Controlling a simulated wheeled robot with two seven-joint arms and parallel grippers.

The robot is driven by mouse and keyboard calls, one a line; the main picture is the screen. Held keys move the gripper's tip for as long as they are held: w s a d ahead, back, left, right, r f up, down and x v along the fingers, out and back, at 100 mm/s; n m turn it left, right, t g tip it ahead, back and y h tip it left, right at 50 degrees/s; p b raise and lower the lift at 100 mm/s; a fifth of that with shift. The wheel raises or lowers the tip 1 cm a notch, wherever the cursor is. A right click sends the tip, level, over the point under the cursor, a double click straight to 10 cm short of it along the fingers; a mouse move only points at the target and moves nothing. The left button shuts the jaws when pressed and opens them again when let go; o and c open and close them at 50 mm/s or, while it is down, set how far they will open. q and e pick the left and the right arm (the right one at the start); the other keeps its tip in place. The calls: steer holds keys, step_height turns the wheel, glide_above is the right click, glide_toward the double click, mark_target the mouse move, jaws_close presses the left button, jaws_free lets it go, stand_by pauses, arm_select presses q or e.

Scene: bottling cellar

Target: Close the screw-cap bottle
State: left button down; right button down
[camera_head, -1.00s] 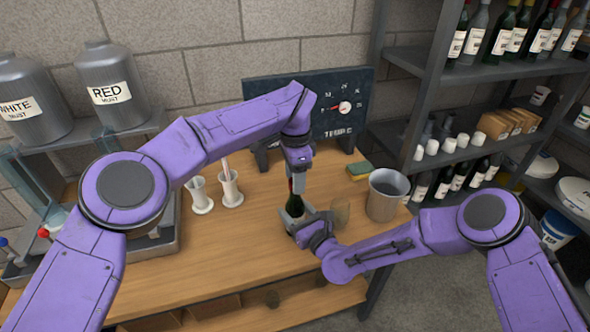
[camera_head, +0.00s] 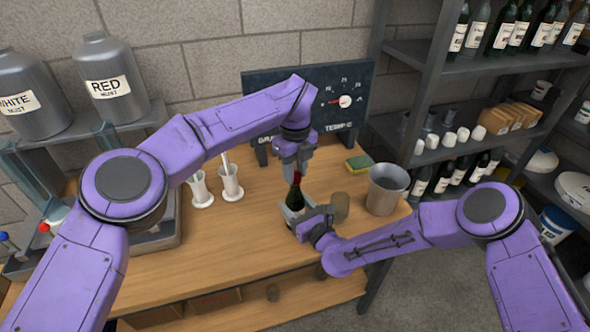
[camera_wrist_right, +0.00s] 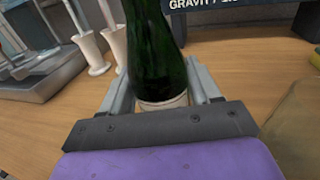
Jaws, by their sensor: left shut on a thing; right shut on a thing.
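The dark green screw-cap bottle (camera_head: 294,196) stands upright on the wooden bench in the head view. Its red cap (camera_head: 297,177) is at the top of the neck, just below and between the fingers of my left gripper (camera_head: 293,172). My left gripper points down from above and is shut on the cap. My right gripper (camera_head: 296,212) is shut around the bottle's body from the front. In the right wrist view the bottle (camera_wrist_right: 155,45) stands between the right fingers, with a pale label low on it. Its neck and cap are out of that view.
A grey metal bucket (camera_head: 386,190) and a brownish cup-like container (camera_head: 340,205) stand right of the bottle. A sponge (camera_head: 359,162) lies behind them. Two white cylinder stands (camera_head: 230,187) are at left. A dark gauge board (camera_head: 335,100) stands behind. The bench front is clear.

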arm_select(q)
steer(key=m, duration=0.6)
arm_select(e)
steer(key=shift+s+a, duration=0.1)
arm_select(q)
steer(key=m, duration=0.3)
steer(key=shift+m, duration=0.3)
steer(key=m, duration=0.5)
steer(key=shift+m, duration=0.4)
steer(key=m, duration=0.6)
steer(key=shift+f, duration=0.1)
steer(key=m, duration=0.5)
steer(key=shift+s, duration=0.1)
steer(key=c, duration=0.8)
jaws_free()
